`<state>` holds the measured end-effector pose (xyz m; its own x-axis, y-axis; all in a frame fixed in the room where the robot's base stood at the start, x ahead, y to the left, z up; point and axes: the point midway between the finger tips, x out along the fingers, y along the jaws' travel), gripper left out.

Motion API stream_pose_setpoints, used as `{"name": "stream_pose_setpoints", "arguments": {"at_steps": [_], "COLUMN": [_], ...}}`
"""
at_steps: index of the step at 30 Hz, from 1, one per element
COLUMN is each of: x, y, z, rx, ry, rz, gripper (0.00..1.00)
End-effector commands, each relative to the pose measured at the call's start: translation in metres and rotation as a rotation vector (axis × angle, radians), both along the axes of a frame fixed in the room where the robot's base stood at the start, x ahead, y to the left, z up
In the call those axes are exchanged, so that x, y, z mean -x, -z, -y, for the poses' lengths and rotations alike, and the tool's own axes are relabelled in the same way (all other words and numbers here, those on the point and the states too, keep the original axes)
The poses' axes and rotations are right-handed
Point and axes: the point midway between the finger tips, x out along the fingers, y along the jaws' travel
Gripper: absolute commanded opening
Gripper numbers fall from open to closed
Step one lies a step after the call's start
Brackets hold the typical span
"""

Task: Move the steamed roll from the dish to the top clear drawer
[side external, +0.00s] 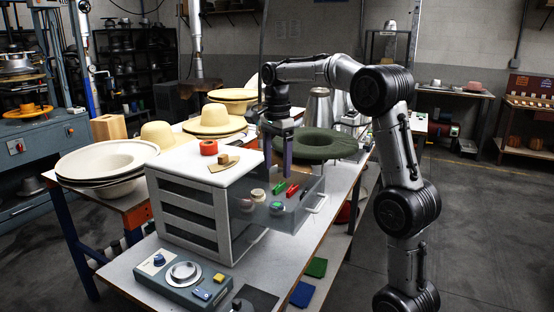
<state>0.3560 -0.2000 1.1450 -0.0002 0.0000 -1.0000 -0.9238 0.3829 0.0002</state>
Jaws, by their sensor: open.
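The clear drawer (288,216) is pulled out to the right from the top of the white drawer cabinet (190,228). A small cream, rounded thing (258,195) that looks like the steamed roll is inside its left part, near another pale thing. A round silvery dish (183,272) is on the blue-grey device in front of the cabinet; I see no clear roll on it. My gripper (279,166) points down over the back part of the open drawer, open, with nothing visible between its fingers. Its exact height above the drawer is hard to tell.
Red and green items (286,190) are also in the drawer. A dark green hat (318,144) lies behind the drawer. Pale hats (215,121) crowd the back left.

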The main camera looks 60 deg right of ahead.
Motion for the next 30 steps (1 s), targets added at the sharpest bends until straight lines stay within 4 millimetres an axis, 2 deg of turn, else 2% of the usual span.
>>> {"name": "stream_pose_setpoints", "arguments": {"at_steps": [4, 7, 11, 14, 18, 21, 27, 30], "x": [0.001, 0.007, 0.028, 0.055, 0.097, 0.129, 0.175, 0.187], "y": [-0.011, -0.018, -0.025, -0.025, -0.014, 0.001, 0.036, 0.047], "z": [-0.002, -0.017, -0.058, -0.096, -0.141, -0.165, -0.193, -0.198], "rx": [0.002, 0.014, 0.054, 0.106, 0.196, 0.273, 0.414, 0.459], "ry": [-0.013, -0.101, -0.372, -0.654, -1.057, -1.332, -1.748, -1.861], "rz": [0.004, 0.024, 0.080, 0.137, 0.208, 0.252, 0.308, 0.320], "gripper": [0.80, 0.80, 0.80, 0.80, 0.80, 0.80, 0.80, 0.80]}}
